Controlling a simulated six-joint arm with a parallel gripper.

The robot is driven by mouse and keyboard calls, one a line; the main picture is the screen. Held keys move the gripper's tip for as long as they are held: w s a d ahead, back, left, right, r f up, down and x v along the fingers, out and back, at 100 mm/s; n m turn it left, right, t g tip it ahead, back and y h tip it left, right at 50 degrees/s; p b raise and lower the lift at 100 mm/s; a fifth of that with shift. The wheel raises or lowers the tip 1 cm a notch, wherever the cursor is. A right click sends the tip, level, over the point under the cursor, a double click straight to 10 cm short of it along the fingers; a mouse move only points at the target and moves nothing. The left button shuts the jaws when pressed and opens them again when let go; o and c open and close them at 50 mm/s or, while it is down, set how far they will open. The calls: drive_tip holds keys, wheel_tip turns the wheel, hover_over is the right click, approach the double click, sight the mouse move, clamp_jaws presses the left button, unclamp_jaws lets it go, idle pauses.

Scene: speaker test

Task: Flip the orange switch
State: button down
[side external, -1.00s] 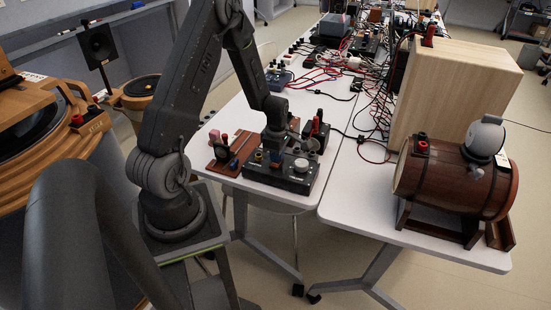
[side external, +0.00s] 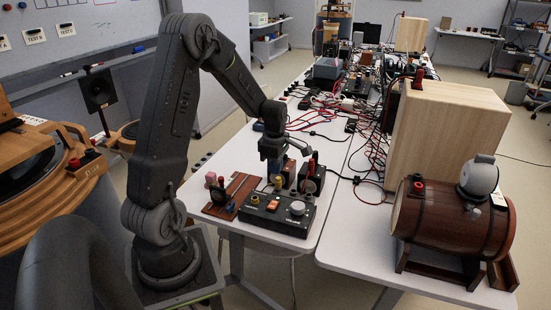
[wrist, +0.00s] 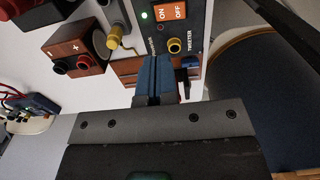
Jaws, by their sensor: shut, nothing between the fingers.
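The orange switch (wrist: 170,10) shows at the top edge of the wrist view, with ON and OFF lettering, on a black control box (wrist: 190,25). A green light beside it is lit. Which side is pressed I cannot tell. In the side view the black control box (side external: 250,215) sits at the near end of the white table, with the orange switch (side external: 272,205) on top. My gripper (wrist: 153,78) has blue fingers that are shut and empty. In the side view my gripper (side external: 273,168) is raised above and behind the box, apart from the switch.
A yellow socket (wrist: 174,46) lies between my fingertips and the switch in the wrist picture. A pale knob (side external: 298,208) stands on the box's right. A wooden board with a pink block (side external: 211,178) lies left. A barrel speaker (side external: 450,222) and wooden cabinet (side external: 445,130) stand right.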

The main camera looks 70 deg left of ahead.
drive_tip(key=shift+w+a+r, duration=0.15)
drive_tip(key=shift+r, duration=1.35)
